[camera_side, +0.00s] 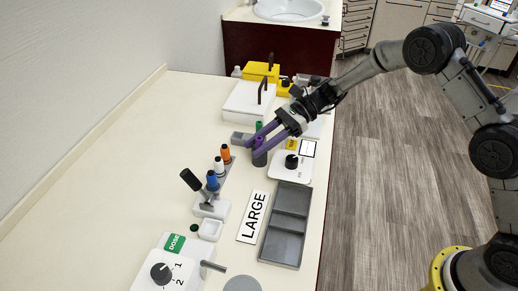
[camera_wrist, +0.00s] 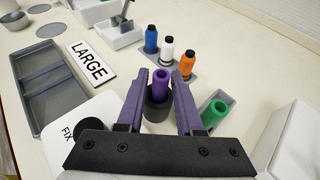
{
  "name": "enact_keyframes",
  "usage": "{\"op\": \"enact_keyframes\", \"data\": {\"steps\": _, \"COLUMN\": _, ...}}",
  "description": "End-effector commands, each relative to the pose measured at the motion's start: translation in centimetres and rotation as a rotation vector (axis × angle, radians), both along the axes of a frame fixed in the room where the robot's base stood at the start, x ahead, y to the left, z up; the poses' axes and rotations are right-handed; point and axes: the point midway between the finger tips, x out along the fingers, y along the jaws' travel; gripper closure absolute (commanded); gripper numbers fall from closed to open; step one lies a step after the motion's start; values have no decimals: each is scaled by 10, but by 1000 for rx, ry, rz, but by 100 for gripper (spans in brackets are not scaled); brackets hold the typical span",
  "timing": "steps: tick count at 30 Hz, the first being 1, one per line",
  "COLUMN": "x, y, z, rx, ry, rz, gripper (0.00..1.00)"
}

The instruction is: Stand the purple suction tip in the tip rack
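The purple suction tip (camera_wrist: 162,80) stands upright in a dark grey round holder (camera_wrist: 157,106); in the side view the tip (camera_side: 258,141) is partly hidden by my fingers. My gripper (camera_wrist: 161,78) is open, with one purple finger on each side of the tip and visible gaps between. In the side view my gripper (camera_side: 254,147) reaches in from the right at the dark holder (camera_side: 260,159). The grey tip rack (camera_wrist: 173,72) holds a blue, a white and an orange tip in a row. In the side view this rack (camera_side: 228,175) lies left of and nearer than the holder.
A white FIX box with a black knob (camera_side: 291,162), a LARGE card (camera_side: 253,217) and a dark compartment tray (camera_side: 270,249) lie nearby. White and yellow boxes stand behind. The counter's left is clear.

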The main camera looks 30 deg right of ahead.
Motion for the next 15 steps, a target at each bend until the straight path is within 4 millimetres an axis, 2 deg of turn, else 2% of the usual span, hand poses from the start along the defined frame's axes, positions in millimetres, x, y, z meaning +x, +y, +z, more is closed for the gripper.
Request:
{"op": "enact_keyframes", "data": {"steps": 1, "x": 0, "y": 0, "z": 0, "rx": 0, "ry": 0, "rz": 0, "gripper": 76}}
{"op": "enact_keyframes", "data": {"steps": 5, "x": 0, "y": 0, "z": 0, "rx": 0, "ry": 0, "rz": 0, "gripper": 99}}
{"op": "enact_keyframes", "data": {"steps": 15, "x": 0, "y": 0, "z": 0, "rx": 0, "ry": 0, "rz": 0, "gripper": 100}}
